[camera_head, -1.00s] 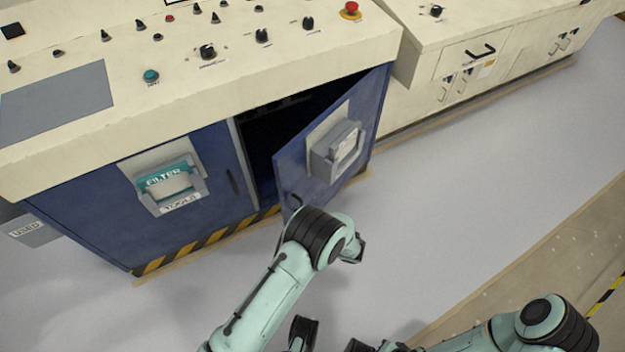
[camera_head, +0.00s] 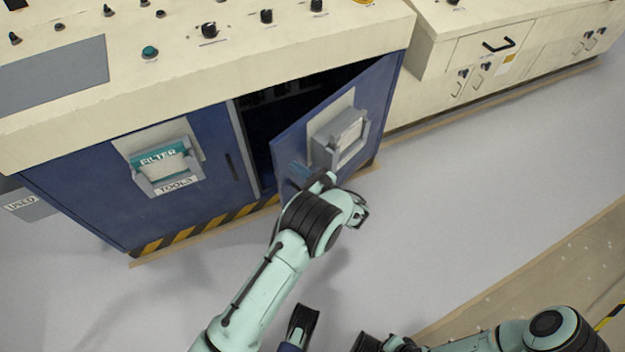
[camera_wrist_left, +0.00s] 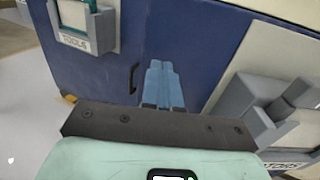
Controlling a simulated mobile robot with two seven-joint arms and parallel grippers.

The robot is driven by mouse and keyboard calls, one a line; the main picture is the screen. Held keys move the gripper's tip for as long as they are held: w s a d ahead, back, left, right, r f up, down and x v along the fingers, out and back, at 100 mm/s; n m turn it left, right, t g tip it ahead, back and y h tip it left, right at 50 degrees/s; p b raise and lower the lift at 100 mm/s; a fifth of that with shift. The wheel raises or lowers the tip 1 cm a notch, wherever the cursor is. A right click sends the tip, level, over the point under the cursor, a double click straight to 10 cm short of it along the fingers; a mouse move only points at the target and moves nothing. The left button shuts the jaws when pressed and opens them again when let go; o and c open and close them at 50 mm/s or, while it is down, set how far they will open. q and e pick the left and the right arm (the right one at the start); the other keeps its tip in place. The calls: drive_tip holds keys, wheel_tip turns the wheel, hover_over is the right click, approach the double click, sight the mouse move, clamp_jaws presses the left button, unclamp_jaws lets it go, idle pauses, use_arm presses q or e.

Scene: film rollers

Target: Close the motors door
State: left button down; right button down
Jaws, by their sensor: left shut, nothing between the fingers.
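The motors door (camera_head: 366,107) is a blue cabinet door standing partly open, with a dark gap (camera_head: 262,150) along its left edge. A grey holder (camera_head: 340,138) sits on its front; it also shows in the left wrist view (camera_wrist_left: 248,98), with part of a label readable.
The closed filter door (camera_head: 80,205) with its tools holder (camera_head: 165,165) is to the left. A cream control panel (camera_head: 240,60) with knobs overhangs the doors. A cream cabinet (camera_head: 460,75) stands at the right. The grey floor (camera_head: 480,180) in front is clear.

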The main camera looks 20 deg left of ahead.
sight(283, 158)
use_arm(q)
drive_tip(key=shift+x, duration=1.55)
use_arm(e)
drive_tip(key=shift+w+d+f, duration=0.2)
drive_tip(key=shift+w+f, duration=0.05)
drive_tip(key=shift+w, duration=0.1)
